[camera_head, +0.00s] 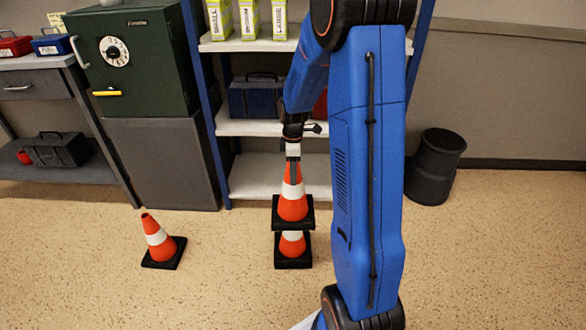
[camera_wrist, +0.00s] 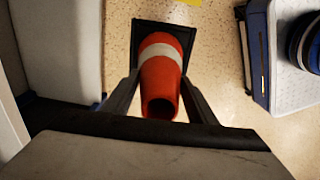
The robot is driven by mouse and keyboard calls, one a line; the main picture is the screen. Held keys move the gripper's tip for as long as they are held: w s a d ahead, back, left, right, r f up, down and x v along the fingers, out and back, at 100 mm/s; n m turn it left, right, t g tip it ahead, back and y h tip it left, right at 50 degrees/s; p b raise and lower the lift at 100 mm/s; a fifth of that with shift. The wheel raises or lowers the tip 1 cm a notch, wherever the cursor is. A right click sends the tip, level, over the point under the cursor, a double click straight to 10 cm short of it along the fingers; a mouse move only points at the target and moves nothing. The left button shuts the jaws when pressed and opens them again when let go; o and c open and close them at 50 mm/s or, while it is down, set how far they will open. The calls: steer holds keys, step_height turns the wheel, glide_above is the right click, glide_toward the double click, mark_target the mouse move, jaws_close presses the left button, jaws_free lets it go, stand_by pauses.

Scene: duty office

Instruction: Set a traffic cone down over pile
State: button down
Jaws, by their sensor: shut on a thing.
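My gripper (camera_head: 292,170) points down and is shut on the top of an orange traffic cone (camera_head: 292,205) with a white band and a black square base. The cone is upright. Directly below it in the head view stands another cone, the pile (camera_head: 293,246), its base on the floor. The held cone's base hides the pile's top; I cannot tell whether the two touch or how far one is over the other. In the wrist view the held cone (camera_wrist: 163,80) sits between the two fingers, and its base hides the pile.
Another cone (camera_head: 158,243) stands apart on the floor to the left. A shelf unit (camera_head: 270,175) stands behind the pile, with a green safe (camera_head: 135,65) on a grey cabinet to its left. A black bin (camera_head: 435,165) is at right. The floor around the pile is clear.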

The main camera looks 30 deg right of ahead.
steer(key=shift+f, duration=10.1)
steer(key=c, duration=0.7)
jaws_free()
steer(key=shift+o, duration=0.2)
step_height(320, 180, up, 17)
steer(key=shift+r, duration=0.2)
